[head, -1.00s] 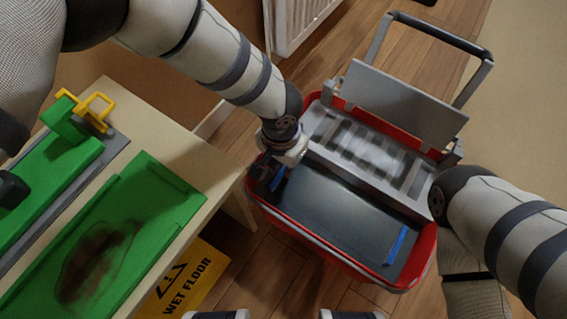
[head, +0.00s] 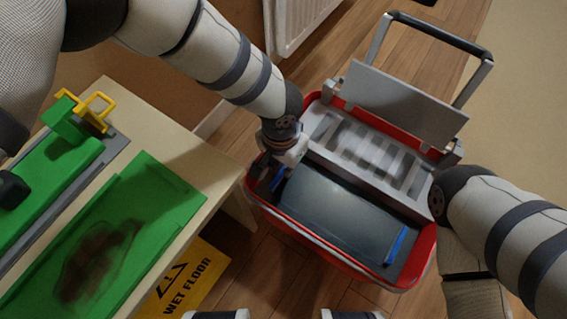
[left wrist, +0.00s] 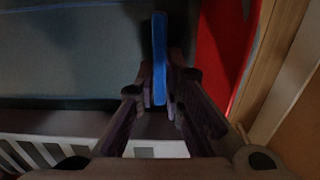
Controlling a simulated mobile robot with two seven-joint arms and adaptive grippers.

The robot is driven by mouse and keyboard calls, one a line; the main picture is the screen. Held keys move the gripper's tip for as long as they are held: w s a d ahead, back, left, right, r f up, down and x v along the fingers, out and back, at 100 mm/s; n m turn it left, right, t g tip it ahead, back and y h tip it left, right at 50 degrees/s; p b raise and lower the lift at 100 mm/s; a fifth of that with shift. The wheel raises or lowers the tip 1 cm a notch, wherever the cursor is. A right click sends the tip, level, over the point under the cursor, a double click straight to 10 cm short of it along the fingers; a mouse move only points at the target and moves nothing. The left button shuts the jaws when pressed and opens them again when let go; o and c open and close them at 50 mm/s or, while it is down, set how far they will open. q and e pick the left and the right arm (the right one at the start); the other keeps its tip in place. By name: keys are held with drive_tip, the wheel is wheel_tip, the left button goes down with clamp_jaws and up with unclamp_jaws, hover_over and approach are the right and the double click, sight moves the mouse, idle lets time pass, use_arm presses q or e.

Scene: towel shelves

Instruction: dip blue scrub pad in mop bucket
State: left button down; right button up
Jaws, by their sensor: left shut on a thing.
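My left gripper (head: 272,182) reaches down inside the near left corner of the red mop bucket (head: 310,240). It is shut on the blue scrub pad (left wrist: 159,60), which stands on edge between the fingers in the left wrist view. In the head view only a small blue bit of the pad (head: 278,179) shows beside the fingers. Dark water (head: 335,215) fills the open part of the bucket. I cannot tell how deep the pad sits in it. My right arm comes in at the right, with its gripper out of view.
A grey wringer (head: 370,150) with a raised plate and handle covers the bucket's far side. Another blue strip (head: 396,245) is at the bucket's right. A table (head: 215,165) with green trays (head: 165,190) stands left. A yellow wet floor sign (head: 185,283) is below.

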use_arm(q)
wheel_tip(320, 180, up, 12)
drive_tip(key=p, duration=0.7)
use_arm(e)
drive_tip(key=shift+t, duration=0.8)
drive_tip(key=w+r, duration=0.1)
drive_tip(key=r, duration=0.2)
drive_tip(key=w+r, duration=0.1)
drive_tip(key=r, duration=0.1)
drive_tip(key=shift+w+a+r, duration=0.1)
drive_tip(key=shift+w+r, duration=0.05)
drive_tip(key=shift+w, duration=0.2)
